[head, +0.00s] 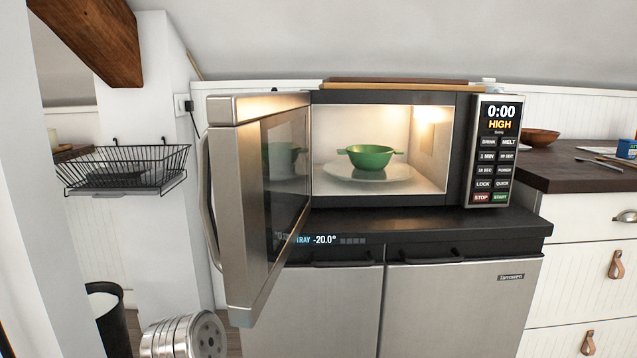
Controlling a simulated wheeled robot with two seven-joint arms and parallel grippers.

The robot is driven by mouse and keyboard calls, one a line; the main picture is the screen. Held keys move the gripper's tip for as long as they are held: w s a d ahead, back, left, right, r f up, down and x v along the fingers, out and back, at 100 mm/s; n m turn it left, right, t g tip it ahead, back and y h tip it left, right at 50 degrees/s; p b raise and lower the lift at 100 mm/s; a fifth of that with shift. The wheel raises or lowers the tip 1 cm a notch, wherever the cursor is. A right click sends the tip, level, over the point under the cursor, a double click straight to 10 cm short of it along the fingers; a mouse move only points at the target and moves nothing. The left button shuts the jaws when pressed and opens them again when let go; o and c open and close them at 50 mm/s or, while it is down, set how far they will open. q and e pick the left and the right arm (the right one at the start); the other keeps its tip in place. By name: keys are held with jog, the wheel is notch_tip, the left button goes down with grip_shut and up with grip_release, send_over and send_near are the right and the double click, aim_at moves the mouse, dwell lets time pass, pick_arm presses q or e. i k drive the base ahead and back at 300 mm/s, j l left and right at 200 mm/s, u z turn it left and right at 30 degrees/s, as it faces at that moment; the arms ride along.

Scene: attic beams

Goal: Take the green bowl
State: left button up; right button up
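The green bowl (370,157) has two small side handles. It stands upright on a white round plate (395,173) inside the lit microwave (384,97). The microwave door (250,200) is open and swung out toward me on the left, and the bowl shows through the opening with nothing in front of it. A faint reflection of the bowl shows in the door's glass. Neither of my grippers is in view.
The microwave stands on a dark top (430,222) above steel fridge doors (455,305). Wooden boards (395,83) lie on the microwave. At right are a wooden bowl (540,137) and counter (585,168). A black wire basket (122,167) hangs at left, above a black bin (108,318).

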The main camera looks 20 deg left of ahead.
aim_at(364, 157)
jog(key=i+j+z, duration=0.15)
jog(key=j, duration=0.4)
jog(key=i+j+z, duration=0.15)
jog(key=j, duration=0.45)
jog(key=j+z, duration=0.15)
jog(key=j, duration=0.4)
jog(key=l+u, duration=0.15)
jog(key=k+l, duration=0.05)
